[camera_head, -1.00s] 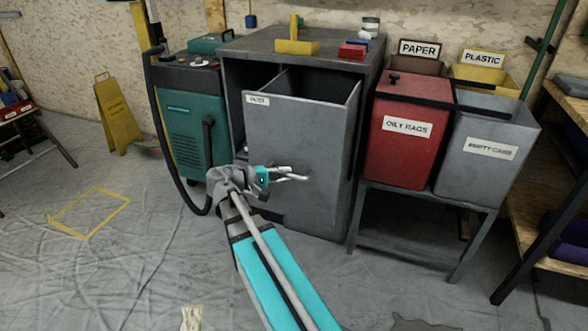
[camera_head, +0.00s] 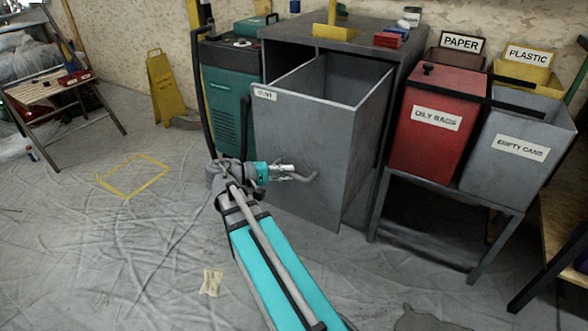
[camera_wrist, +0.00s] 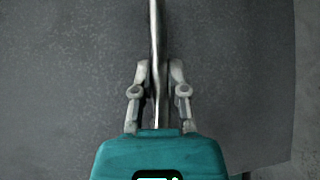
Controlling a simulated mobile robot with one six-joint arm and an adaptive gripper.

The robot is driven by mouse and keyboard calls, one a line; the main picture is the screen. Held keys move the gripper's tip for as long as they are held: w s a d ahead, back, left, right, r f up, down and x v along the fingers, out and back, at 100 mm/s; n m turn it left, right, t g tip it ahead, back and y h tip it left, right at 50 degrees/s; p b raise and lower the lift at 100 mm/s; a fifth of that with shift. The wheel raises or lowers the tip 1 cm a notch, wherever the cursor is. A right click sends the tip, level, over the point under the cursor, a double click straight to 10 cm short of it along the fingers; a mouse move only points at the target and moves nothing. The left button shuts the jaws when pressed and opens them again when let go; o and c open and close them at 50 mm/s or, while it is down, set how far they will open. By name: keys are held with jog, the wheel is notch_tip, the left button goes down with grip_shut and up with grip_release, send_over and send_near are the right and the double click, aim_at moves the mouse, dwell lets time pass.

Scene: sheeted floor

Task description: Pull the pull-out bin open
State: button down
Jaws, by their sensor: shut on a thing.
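The grey pull-out bin (camera_head: 307,140) stands well out of its dark grey cabinet (camera_head: 392,95), with its open top and inner walls showing. A small label is at the upper left of its front. My gripper (camera_head: 290,173) is at the bin's front, shut on the metal bar handle (camera_head: 308,177). In the wrist view both fingers (camera_wrist: 160,75) close around the handle bar (camera_wrist: 154,30), which runs up the picture in front of the grey bin front (camera_wrist: 80,70). The bin's floor is hidden.
A red oily rags bin (camera_head: 436,122) and a grey empty cans bin (camera_head: 517,146) stand on a frame to the right. A green machine (camera_head: 228,95) is to the left. A yellow floor sign (camera_head: 166,88) stands farther left. The sheeted floor in front is mostly clear.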

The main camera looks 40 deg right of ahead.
jog(key=shift+w+d, duration=0.1)
jog(key=shift+d, duration=0.05)
jog(key=c, duration=0.6)
grip_release()
jog(key=shift+s+d, duration=0.1)
jog(key=shift+s, duration=0.1)
jog(key=shift+c, duration=0.2)
jog(key=shift+s, duration=0.1)
